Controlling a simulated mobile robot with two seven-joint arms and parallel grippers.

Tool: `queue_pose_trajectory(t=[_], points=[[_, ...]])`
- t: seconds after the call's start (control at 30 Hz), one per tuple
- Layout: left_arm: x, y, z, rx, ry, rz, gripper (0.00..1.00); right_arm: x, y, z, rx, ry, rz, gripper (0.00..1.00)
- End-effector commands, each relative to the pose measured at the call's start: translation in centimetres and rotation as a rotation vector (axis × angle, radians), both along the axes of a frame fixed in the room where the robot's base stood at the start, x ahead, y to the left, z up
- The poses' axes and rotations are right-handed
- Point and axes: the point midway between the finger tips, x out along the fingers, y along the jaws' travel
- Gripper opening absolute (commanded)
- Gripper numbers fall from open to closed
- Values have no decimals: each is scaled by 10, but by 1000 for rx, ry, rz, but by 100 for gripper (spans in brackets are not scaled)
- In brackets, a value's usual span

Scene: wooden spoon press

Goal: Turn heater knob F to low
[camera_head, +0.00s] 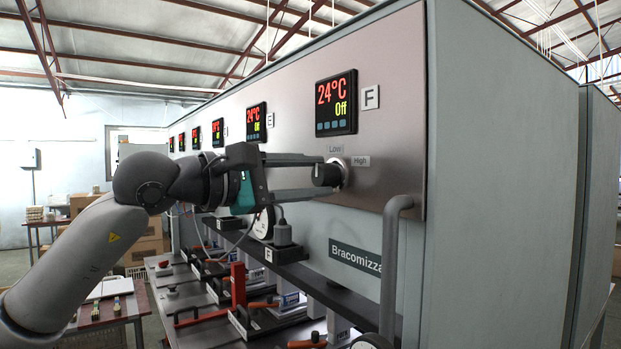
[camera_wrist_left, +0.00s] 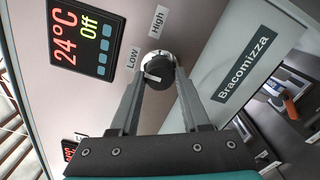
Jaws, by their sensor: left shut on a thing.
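Heater knob F (camera_head: 328,175) is a black knob on a pale round base on the metal panel, below the F display. It also shows in the left wrist view (camera_wrist_left: 158,72), with a white mark on its face. The Low label (camera_head: 335,149) is above it and the High label (camera_head: 360,161) is to its upper right. The display (camera_head: 337,103) reads 24°C and Off. My left gripper (camera_head: 318,176) is shut on the knob, with its fingers on either side of it. My right gripper is not in view.
A grey bent handle (camera_head: 392,260) stands out from the cabinet at the right of the knob. Below are a dark shelf (camera_head: 300,270) and presses with red levers (camera_head: 238,285). The F plate (camera_head: 370,97) and more displays line the panel.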

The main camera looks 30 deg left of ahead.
Motion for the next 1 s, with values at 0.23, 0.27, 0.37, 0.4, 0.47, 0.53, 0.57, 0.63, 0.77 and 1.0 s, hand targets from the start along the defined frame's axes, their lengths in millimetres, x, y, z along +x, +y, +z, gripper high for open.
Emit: queue_pose_trajectory(t=[0.23, 0.27, 0.37, 0.4, 0.47, 0.53, 0.57, 0.63, 0.77, 1.0], points=[[0, 0, 0, 0, 2, 0, 0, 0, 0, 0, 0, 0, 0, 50], [0, 0, 0, 0, 2, 0, 50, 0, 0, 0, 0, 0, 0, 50], [0, 0, 0, -1, 1, 1, 61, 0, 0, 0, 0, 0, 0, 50], [0, 0, 0, -2, 1, 1, 65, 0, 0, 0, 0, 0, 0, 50], [0, 0, 0, -2, 1, 0, 72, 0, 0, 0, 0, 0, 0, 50], [0, 0, 0, -2, 1, 0, 76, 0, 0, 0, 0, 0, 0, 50], [0, 0, 0, -2, 1, 0, 76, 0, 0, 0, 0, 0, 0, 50], [0, 0, 0, -2, 1, 0, 76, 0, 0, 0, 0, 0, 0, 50], [0, 0, 0, -2, 1, 0, 76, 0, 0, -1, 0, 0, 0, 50], [-14, 7, -4, -2, 2, 3, 76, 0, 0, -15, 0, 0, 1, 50]])
